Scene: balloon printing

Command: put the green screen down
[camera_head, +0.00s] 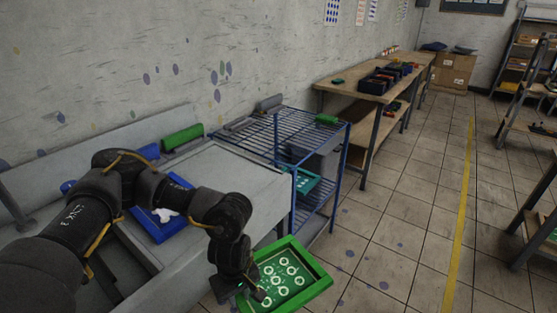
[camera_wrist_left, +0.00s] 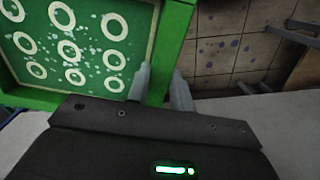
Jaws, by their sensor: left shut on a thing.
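The green screen (camera_head: 281,275) is a green-framed panel with several pale rings on it. My left gripper (camera_head: 252,288) is shut on the near left part of its frame and holds it tilted, in front of the worktable's right side, with the floor behind it. In the left wrist view the screen (camera_wrist_left: 85,45) fills the upper left, and the fingers of my left gripper (camera_wrist_left: 163,88) are on either side of its green frame. My right gripper is not in view.
A blue screen (camera_head: 150,230) with a white cloth lies on the grey worktable (camera_head: 235,180). A blue wire rack (camera_head: 275,132) stands behind it, with a teal screen (camera_head: 305,181) on a lower shelf. A wooden bench (camera_head: 345,90) is farther back.

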